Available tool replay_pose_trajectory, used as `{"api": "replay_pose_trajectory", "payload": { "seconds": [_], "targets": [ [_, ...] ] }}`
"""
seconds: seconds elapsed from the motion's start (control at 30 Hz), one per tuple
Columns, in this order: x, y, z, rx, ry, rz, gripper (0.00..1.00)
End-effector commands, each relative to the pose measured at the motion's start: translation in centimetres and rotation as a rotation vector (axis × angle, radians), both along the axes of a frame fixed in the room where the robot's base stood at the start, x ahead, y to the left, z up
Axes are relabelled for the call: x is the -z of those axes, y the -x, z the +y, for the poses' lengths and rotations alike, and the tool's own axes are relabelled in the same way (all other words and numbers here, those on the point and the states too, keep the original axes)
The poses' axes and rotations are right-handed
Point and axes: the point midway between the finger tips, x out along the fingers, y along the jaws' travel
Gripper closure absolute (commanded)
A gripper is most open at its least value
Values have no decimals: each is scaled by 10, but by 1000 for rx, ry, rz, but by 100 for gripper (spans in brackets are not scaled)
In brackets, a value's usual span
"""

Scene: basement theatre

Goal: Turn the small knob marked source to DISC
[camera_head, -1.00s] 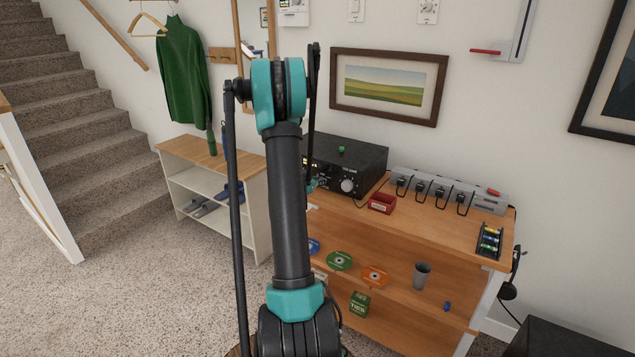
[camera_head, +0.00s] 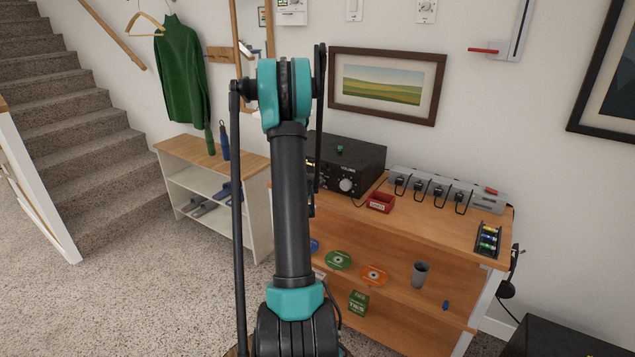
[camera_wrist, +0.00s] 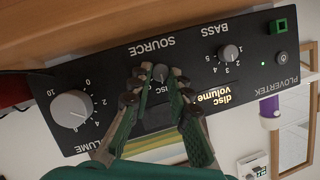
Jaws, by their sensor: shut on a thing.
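The black amplifier (camera_head: 348,160) stands on the wooden cabinet; its front panel (camera_wrist: 118,115) shows upside down in the wrist view. The small source knob (camera_wrist: 160,73) is grey and sits under the word SOURCE. The fingertips of my gripper (camera_wrist: 160,75) are at either side of it, shut on it. The fingers partly cover the labels around the knob; "ISC" shows beside one finger. The panel's display (camera_wrist: 214,95) reads "disc volume" in yellow. In the head view my arm hides the gripper and the source knob.
The large volume knob (camera_wrist: 70,109) and the bass knob (camera_wrist: 229,53) lie on either side of the source knob. A power button (camera_wrist: 281,58) is near the panel's end. A red box (camera_head: 380,202) and a power strip (camera_head: 447,188) stand right of the amplifier.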

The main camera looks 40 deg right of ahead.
Motion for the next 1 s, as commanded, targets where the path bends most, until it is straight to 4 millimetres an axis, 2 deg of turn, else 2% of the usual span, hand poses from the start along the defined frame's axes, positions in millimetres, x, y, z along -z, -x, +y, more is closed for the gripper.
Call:
{"api": "replay_pose_trajectory", "payload": {
  "seconds": [0.17, 0.2, 0.37, 0.73, 0.87, 1.0],
  "targets": [
    [0, 1, 0, 0, -1, 1, 100],
    [0, 1, 0, 0, -1, 1, 80],
    [0, 0, 0, 1, 0, 1, 61],
    [-2, 3, 4, 0, 1, 2, 61],
    [-7, 12, 18, -1, 1, 3, 61],
    [-16, 27, 41, -2, 1, 2, 61]
  ]
}}
